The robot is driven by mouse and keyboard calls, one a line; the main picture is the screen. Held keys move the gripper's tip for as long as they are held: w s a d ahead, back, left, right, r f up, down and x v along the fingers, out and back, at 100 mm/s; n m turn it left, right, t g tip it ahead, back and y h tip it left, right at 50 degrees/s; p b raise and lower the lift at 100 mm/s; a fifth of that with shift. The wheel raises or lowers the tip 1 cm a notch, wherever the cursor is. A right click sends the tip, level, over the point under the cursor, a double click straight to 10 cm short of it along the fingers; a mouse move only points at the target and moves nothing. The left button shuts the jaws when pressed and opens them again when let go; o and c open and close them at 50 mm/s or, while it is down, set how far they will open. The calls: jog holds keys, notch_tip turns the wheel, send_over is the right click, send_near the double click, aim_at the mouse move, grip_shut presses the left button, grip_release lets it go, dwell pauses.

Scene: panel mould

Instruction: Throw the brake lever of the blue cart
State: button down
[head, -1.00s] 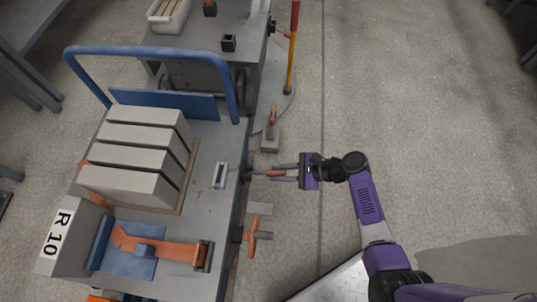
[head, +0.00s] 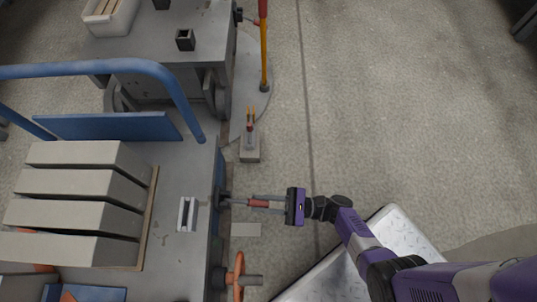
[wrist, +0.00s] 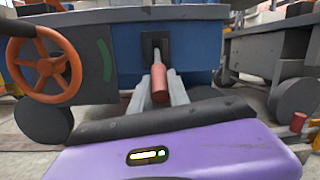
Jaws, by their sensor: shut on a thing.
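The blue cart (head: 190,165) stands at the left of the head view, with a blue push handle and grey deck. Its brake lever (head: 258,203) is a thin rod with a red grip, sticking out from the cart's right side. My gripper (head: 262,203) is shut on the red grip, one finger on each side. In the wrist view the lever (wrist: 159,83) comes out of a dark slotted plate on the blue side panel (wrist: 200,55), its grip between my fingers. The fingers partly hide the grip's sides.
An orange handwheel (head: 238,276) sits on the same cart side, close below the lever. A small block with a red-handled lever (head: 250,150) and a red-and-yellow pole (head: 263,55) stand beyond. Grey slabs (head: 80,185) load the deck.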

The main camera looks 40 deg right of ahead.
aim_at(259, 202)
jog(key=shift+w+a+f+t+y+b, duration=0.2)
jog(key=shift+f+t+y+b, duration=0.15)
jog(key=shift+f+b, duration=0.2)
jog(key=c, duration=1.3)
grip_release()
jog(key=shift+a, duration=0.1)
jog(key=shift+o, duration=0.2)
notch_tip(259, 202, up, 20)
jog(key=p, duration=1.4)
jog(key=shift+p, duration=0.3)
